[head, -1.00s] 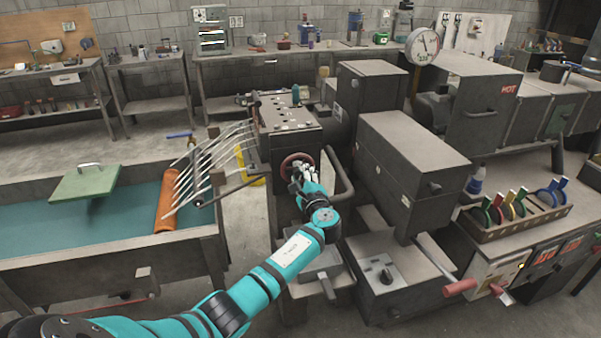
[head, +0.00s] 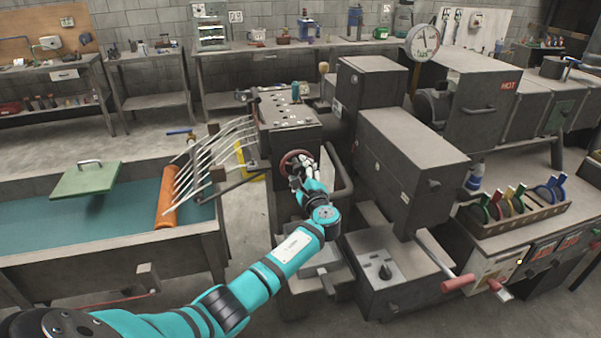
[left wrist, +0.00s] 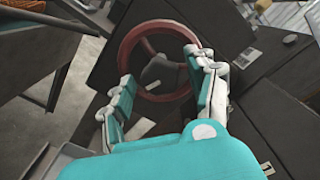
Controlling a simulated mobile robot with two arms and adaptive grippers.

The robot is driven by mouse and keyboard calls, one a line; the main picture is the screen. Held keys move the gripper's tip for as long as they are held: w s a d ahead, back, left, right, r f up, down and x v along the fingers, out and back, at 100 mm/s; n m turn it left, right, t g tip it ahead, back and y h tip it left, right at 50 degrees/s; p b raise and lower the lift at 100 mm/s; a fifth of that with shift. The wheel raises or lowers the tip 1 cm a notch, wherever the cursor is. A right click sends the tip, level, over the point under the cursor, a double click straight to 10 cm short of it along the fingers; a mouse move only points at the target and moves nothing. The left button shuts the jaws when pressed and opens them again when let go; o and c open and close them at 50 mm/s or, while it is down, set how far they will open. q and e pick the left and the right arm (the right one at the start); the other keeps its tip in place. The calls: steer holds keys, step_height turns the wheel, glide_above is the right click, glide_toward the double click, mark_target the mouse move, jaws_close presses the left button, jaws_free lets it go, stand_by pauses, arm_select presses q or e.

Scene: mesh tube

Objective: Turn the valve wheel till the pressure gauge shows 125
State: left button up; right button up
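The valve wheel (head: 287,163) is a dark red ring on the front of the grey machine. In the left wrist view the wheel (left wrist: 126,45) shows its dark hub and spokes. My left gripper (left wrist: 158,67) is in front of the wheel with its two fingers spread apart. The right-hand finger overlaps the rim in the picture; I cannot tell whether it touches. The gripper also shows in the head view (head: 303,168). The pressure gauge (head: 422,43) is a round white dial on a post at the back; its reading is too small to tell. My right gripper is not in view.
A bent grey handle bar (head: 341,178) stands just right of the wheel. A tank with an orange roller (head: 166,200) and pale rods lies to the left. Red-handled levers (head: 458,283) stick out at the front right. Bare floor shows behind the tank.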

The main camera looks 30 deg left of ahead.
arm_select(q)
steer(key=v, duration=1.2)
stand_by(0.4)
